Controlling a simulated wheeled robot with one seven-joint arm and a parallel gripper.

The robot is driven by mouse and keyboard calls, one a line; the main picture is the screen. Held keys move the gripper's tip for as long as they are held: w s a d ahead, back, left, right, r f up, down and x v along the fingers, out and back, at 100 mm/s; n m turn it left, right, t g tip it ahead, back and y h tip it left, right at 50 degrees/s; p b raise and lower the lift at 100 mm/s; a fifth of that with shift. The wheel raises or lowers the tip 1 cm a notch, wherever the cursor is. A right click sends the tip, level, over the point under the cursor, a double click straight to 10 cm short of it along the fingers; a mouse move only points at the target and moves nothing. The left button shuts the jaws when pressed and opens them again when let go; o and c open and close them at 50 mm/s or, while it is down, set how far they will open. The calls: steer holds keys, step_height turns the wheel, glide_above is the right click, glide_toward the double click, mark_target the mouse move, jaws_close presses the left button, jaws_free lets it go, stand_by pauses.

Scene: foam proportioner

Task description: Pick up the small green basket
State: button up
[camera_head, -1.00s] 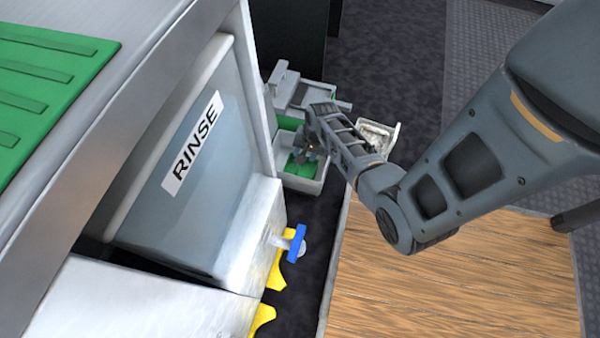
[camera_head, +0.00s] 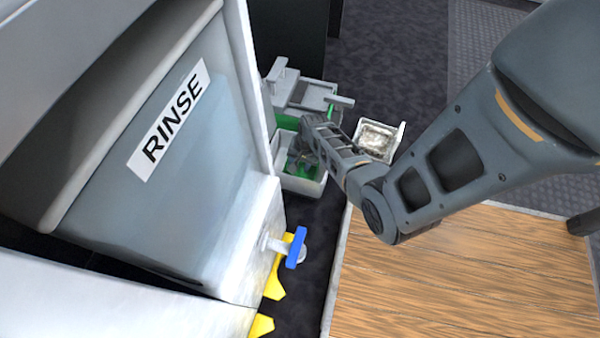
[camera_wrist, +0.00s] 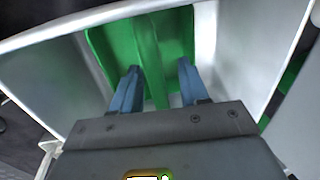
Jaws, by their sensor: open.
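A green object (camera_wrist: 150,45), which I take to be the small green basket, lies inside a white open bin (camera_wrist: 272,45). It has a raised ridge down its middle in the wrist view. My gripper (camera_wrist: 160,72) is open, with its two blue fingers reaching into the bin on either side of the ridge. I cannot tell whether they touch the green surface. In the head view my gripper (camera_head: 303,160) is over the bin (camera_head: 303,187) and hides most of the green object (camera_head: 314,171).
A grey sink-like unit labelled RINSE (camera_head: 168,120), with a blue-handled tap (camera_head: 296,247), stands left of the bin. Behind the bin is a grey and green container (camera_head: 305,95). A white tray (camera_head: 377,140) lies to its right. A wooden surface (camera_head: 450,280) is in front.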

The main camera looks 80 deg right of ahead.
steer(key=shift+c, duration=0.3)
jaws_close()
steer(key=shift+r, duration=0.15)
step_height(320, 180, up, 17)
steer(key=p, duration=0.9)
steer(key=f+b, duration=0.3)
steer(key=f, duration=0.2)
steer(key=d+f+b, duration=0.1)
steer(key=f+b, duration=0.2)
steer(key=f, duration=0.2)
steer(key=f+b, duration=0.3)
steer(key=f, duration=0.3)
steer(key=shift+w+d, duration=0.3)
steer(key=shift+w, duration=0.1)
